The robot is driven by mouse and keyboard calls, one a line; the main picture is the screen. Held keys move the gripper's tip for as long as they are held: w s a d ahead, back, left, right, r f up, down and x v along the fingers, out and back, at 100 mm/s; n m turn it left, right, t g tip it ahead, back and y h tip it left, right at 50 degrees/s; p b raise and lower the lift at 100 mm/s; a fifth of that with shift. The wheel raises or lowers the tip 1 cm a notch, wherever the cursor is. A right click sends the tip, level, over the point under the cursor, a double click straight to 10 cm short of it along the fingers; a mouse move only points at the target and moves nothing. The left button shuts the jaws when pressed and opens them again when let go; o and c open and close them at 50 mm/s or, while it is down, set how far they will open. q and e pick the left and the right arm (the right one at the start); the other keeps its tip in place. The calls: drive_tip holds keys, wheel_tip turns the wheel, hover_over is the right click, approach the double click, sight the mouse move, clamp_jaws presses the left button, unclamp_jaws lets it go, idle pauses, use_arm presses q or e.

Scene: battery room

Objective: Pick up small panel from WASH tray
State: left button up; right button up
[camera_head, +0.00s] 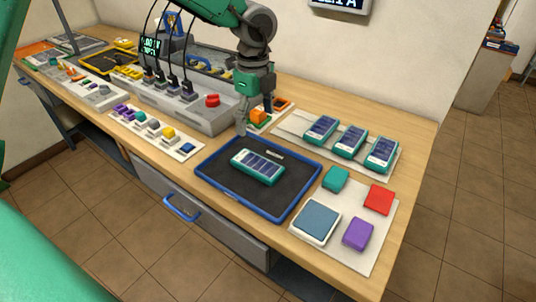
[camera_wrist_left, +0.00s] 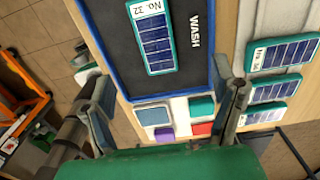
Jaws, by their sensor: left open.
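The small panel (camera_head: 258,167) has a teal frame, dark blue cells and a white label end. It lies flat on the black floor of the blue-rimmed WASH tray (camera_head: 213,190). In the left wrist view the panel (camera_wrist_left: 155,40) shows the label "No. 32", and the word WASH stands on the tray floor beside it. My left gripper (camera_head: 257,120) is open and empty, above the table near the tray's back edge, apart from the panel. Its two fingers also show spread in the left wrist view (camera_wrist_left: 167,92). My right gripper is not in view.
Three similar panels (camera_head: 350,143) lie in a row on a pale board right of the tray. A white mat (camera_head: 345,258) in front holds coloured blocks. An orange block (camera_head: 258,116) is just behind the gripper. A grey unit with cables and a red button (camera_head: 212,100) stands left.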

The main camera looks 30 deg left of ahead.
use_arm(q)
hover_over(257, 162)
drive_tip(key=f, duration=0.8)
drive_tip(key=shift+w+a+f, duration=0.1)
drive_tip(key=shift+w, duration=0.25)
drive_tip(key=shift+s+f, duration=0.2)
drive_tip(key=shift+f, duration=1.15)
drive_tip(key=shift+s+f, duration=0.2)
drive_tip(key=shift+f, duration=1.1)
drive_tip(key=shift+d, duration=0.2)
drive_tip(key=c, duration=1.4)
